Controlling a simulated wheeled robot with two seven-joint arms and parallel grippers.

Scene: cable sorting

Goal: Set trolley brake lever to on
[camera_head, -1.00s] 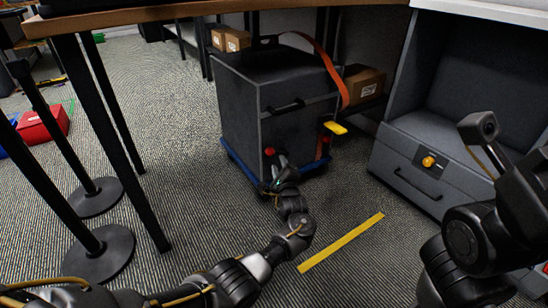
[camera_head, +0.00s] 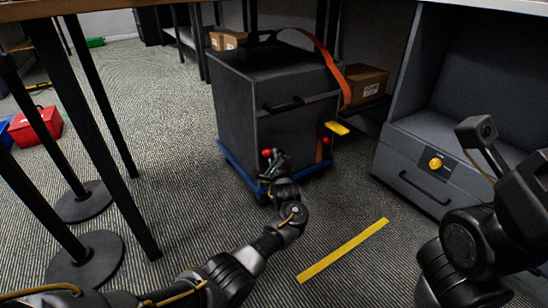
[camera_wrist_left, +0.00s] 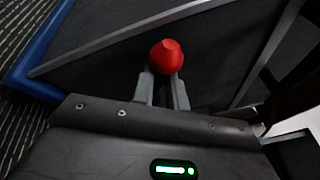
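The trolley (camera_head: 235,112) is a dark grey box on a blue base in the middle of the head view. A red knob (camera_head: 266,153), which looks like the end of the brake lever, sits low on its front left. My left gripper (camera_head: 277,161) is at this knob. In the left wrist view the red knob (camera_wrist_left: 166,56) sits at the tips of my left gripper (camera_wrist_left: 164,80), with the two close-set fingers touching it on both sides. The lever's shaft and any on/off marking are hidden. Of my right arm only links show; its fingers are out of view.
A yellow pedal-like piece (camera_head: 337,128) and an orange strap (camera_head: 325,65) are on the trolley's right. A grey drawer unit (camera_head: 415,180) stands at the right. Black table legs (camera_head: 105,125) stand at the left. A yellow strip (camera_head: 343,250) marks clear carpet in front.

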